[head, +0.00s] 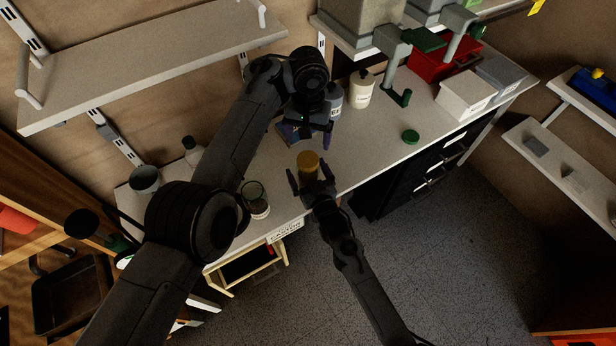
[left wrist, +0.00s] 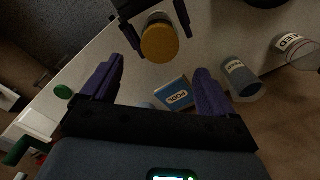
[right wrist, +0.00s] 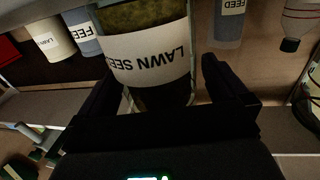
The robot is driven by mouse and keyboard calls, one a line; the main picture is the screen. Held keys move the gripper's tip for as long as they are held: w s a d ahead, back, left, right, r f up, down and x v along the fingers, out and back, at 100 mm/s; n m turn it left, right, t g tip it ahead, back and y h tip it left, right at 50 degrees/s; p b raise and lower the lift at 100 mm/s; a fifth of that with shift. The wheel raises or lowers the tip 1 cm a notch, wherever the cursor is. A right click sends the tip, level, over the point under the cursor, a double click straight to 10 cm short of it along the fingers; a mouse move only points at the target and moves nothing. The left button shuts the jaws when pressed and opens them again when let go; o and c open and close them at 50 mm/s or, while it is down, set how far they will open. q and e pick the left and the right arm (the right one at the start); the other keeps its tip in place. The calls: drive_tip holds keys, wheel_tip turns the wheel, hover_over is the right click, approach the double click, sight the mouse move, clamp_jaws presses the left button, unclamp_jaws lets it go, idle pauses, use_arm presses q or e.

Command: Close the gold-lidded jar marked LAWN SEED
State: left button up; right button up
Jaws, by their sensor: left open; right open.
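The gold-lidded jar (head: 308,163) stands near the front edge of the workbench. Its gold lid (left wrist: 159,42) sits at its top; I cannot tell how tightly it is closed. The LAWN SEED label on the jar shows in the right wrist view (right wrist: 145,55). My right gripper (head: 308,174) is open, with its fingers on either side of the jar; contact is not clear. Its fingers also flank the lid in the left wrist view. My left gripper (head: 316,130) is open and empty, pointing down above the bench, behind the jar.
A dark glass jar (head: 257,204) stands at the bench's front edge, left of the gold-lidded jar. A blue POOL box (left wrist: 174,93) and labelled bottles, one cream (head: 362,90), stand behind. A loose green lid (head: 410,136) lies right, with clear bench around it.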

clamp_jaws()
use_arm(q)
drive_tip(key=shift+w+a+r+n, duration=0.2)
drive_tip(key=shift+r+n, duration=0.05)
drive_tip(key=shift+n, duration=0.35)
drive_tip(key=n, duration=0.7)
drive_tip(key=shift+s+d+f+n, duration=0.2)
drive_tip(key=shift+d+n, duration=0.05)
drive_tip(key=shift+n, duration=0.15)
